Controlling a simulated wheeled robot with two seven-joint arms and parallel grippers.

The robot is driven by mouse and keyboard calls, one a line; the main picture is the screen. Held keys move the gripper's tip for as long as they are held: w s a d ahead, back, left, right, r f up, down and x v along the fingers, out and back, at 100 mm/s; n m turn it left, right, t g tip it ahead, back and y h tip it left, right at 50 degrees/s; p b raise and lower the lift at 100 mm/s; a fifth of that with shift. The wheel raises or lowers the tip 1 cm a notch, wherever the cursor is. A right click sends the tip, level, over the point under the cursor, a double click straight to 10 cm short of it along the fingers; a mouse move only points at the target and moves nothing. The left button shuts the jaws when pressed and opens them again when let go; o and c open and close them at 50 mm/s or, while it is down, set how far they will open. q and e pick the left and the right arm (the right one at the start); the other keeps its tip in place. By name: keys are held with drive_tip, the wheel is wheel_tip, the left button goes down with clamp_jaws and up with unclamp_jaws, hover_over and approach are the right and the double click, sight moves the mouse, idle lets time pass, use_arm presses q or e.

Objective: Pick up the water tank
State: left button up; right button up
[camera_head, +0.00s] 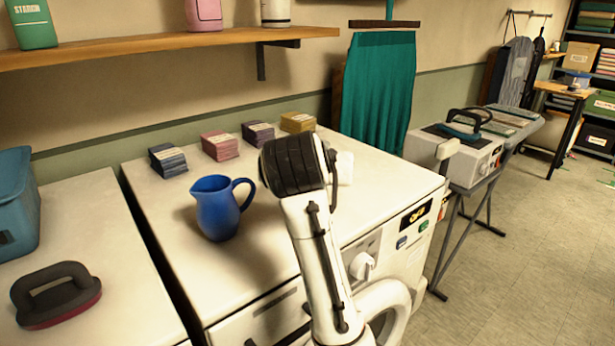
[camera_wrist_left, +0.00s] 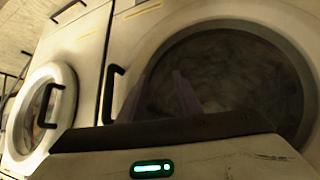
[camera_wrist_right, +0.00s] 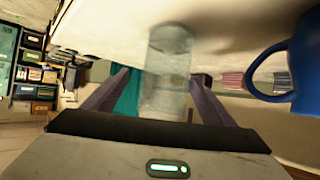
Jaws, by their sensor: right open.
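A clear, see-through cylinder (camera_wrist_right: 166,75), which looks like the water tank, stands on the white machine top in the right wrist view. My right gripper (camera_wrist_right: 158,85) is open, with its fingers on either side of the tank; I cannot tell if they touch it. In the head view my right wrist hides that gripper and most of the tank; a pale piece (camera_head: 345,168) shows beside the wrist. My left gripper (camera_wrist_left: 162,78) shows dimly in the left wrist view, its fingers apart and empty, in front of a round washer door (camera_wrist_left: 225,75).
A blue jug (camera_head: 217,210) stands left of my right wrist. Several card stacks (camera_head: 220,146) line the back of the machine top (camera_head: 190,275). A shelf (camera_head: 160,43) overhangs the back. An ironing station (camera_head: 470,150) stands at right.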

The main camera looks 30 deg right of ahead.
drive_tip(key=x, duration=0.6)
drive_tip(key=shift+w+a+p, duration=0.2)
drive_tip(key=shift+a+p, duration=0.1)
drive_tip(key=shift+p, duration=0.1)
drive_tip(key=shift+c, duration=0.3)
drive_tip(key=c, duration=1.1)
drive_tip(key=shift+c, duration=0.5)
drive_tip(key=shift+r, duration=0.15)
